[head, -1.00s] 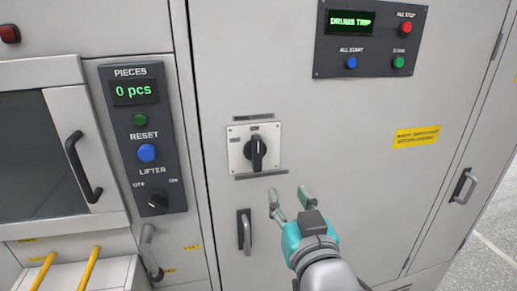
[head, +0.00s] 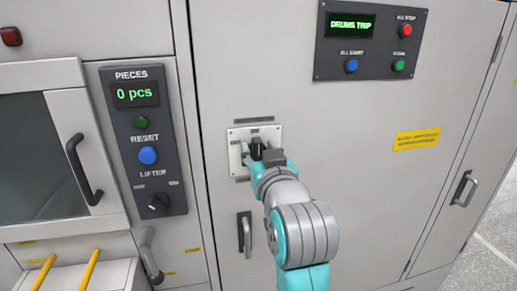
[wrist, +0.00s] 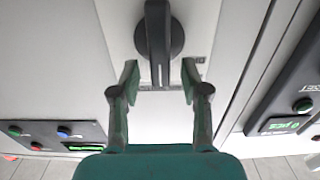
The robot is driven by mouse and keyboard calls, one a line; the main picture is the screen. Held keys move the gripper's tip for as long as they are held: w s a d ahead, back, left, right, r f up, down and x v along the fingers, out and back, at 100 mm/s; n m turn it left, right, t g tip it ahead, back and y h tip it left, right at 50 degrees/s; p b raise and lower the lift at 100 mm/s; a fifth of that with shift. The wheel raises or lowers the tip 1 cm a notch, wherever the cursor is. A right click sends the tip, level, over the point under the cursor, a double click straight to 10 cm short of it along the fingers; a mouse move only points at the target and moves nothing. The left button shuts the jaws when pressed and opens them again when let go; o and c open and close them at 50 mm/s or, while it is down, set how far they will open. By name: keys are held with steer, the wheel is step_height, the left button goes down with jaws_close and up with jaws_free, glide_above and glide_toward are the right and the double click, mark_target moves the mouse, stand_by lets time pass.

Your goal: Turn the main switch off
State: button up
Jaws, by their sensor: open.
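The main switch is a black rotary knob (wrist: 158,40) on a light square plate (head: 235,160) on the grey cabinet door. In the head view the knob (head: 257,146) is mostly hidden behind my gripper (head: 257,155). In the wrist view my gripper (wrist: 160,78) is open, with one finger on each side of the knob's handle. Clear gaps show between the fingers and the handle. The handle lies along the gripper's line, with a white mark at its near end. I cannot tell whether the fingertips reach the plate.
A dark panel (head: 340,68) reading "DRUMS TRIP" with several buttons is at the upper right. A panel (head: 130,115) with a pieces counter, a reset button and a lifter knob is at the left. A door handle (head: 245,233) sits below the switch.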

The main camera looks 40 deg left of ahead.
steer(key=shift+w+a, duration=0.4)
steer(key=shift+a, duration=0.1)
jaws_close()
